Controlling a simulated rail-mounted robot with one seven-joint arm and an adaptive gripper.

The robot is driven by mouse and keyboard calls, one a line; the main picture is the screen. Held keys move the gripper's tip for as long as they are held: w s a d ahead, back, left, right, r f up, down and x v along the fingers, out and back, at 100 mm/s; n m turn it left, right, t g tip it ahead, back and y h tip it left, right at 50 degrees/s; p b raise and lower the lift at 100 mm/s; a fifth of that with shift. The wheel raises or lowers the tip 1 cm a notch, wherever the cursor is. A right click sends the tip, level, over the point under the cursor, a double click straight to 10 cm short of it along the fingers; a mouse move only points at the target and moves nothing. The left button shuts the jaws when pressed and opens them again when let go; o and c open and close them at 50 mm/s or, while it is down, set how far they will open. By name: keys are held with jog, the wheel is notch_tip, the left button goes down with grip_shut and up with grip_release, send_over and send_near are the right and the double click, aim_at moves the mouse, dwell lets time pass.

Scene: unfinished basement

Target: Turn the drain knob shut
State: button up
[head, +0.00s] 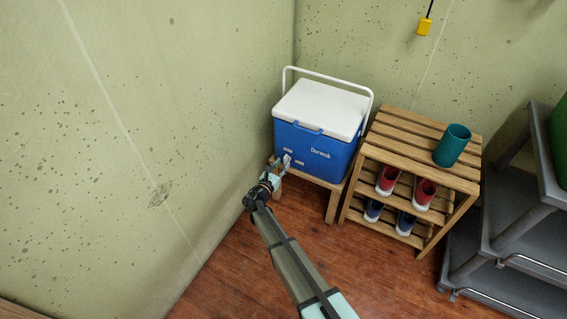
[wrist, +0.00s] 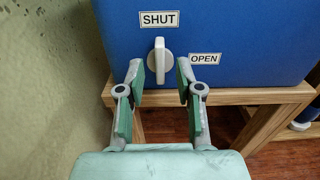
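The blue cooler (head: 312,150) with a white lid stands on a low wooden stand against the left wall. In the wrist view, its white drain knob (wrist: 159,62) has an upright handle, with the top end toward the SHUT label (wrist: 159,19). The OPEN label (wrist: 205,59) is to the right of the knob. My gripper (wrist: 161,80) is open, one finger to each side of the knob's lower part. Gaps show between the pads and the handle, so I see no contact. In the head view my gripper (head: 281,166) is at the cooler's front and partly hides the knob.
The wall (head: 150,120) is close on the left. A slatted wooden rack (head: 393,131) with shoes and a teal cup (head: 452,145) stands right of the cooler. Grey shelving (head: 510,235) is farther right. The wooden floor (head: 240,275) in front is clear.

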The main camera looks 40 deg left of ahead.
jog(key=s+d, duration=0.2)
jog(key=s, duration=0.7)
jog(key=shift+s, duration=0.35)
